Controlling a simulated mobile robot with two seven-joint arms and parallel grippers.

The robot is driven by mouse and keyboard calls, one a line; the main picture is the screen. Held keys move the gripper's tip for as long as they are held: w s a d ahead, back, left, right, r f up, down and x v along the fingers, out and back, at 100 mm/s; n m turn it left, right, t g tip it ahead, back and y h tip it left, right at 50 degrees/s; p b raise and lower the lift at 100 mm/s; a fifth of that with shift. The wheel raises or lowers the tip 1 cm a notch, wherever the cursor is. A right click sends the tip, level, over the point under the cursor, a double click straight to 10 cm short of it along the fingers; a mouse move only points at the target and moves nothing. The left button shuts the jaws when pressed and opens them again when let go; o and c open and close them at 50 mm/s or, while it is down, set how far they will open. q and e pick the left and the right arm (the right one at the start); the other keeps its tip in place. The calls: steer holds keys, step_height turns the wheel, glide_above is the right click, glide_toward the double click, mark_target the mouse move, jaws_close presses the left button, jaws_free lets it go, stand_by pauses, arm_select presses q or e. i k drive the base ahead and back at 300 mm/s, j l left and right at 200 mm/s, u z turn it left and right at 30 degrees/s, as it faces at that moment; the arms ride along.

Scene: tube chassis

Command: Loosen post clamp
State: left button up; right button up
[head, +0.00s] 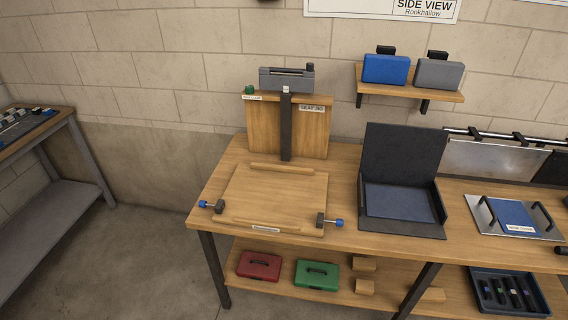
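A wooden jig stands on the workbench at the left. Its upright board (310,131) carries a dark vertical post (286,130) with a grey block (275,79) at the top. A dark knob (310,68) sits at the block's upper right. A green knob (249,90) sits at the board's top left corner, above a small label (252,98) too small to read surely. Which part is the post clamp I cannot tell for certain. A label (312,108) on the right seems to read "SEAT JIG". Neither of my grippers is in view.
The jig's flat base board (270,195) has blue-handled clamps (213,206) at its front corners. An open dark case (402,226) and a metal plate with handles (487,230) stand to the right. A shelf (410,94) holds blue and grey cases. Toolboxes (258,266) lie below.

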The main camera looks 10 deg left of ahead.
mark_target(250, 89)
steer(key=i+j, duration=0.15)
steer(key=j, duration=0.2)
steer(key=i+j+u, duration=0.15)
steer(key=j, duration=0.2)
steer(key=i+j, duration=0.1)
steer(key=j, duration=0.25)
steer(key=i+j+u, duration=0.1)
steer(key=j, duration=0.2)
steer(key=i, duration=0.05)
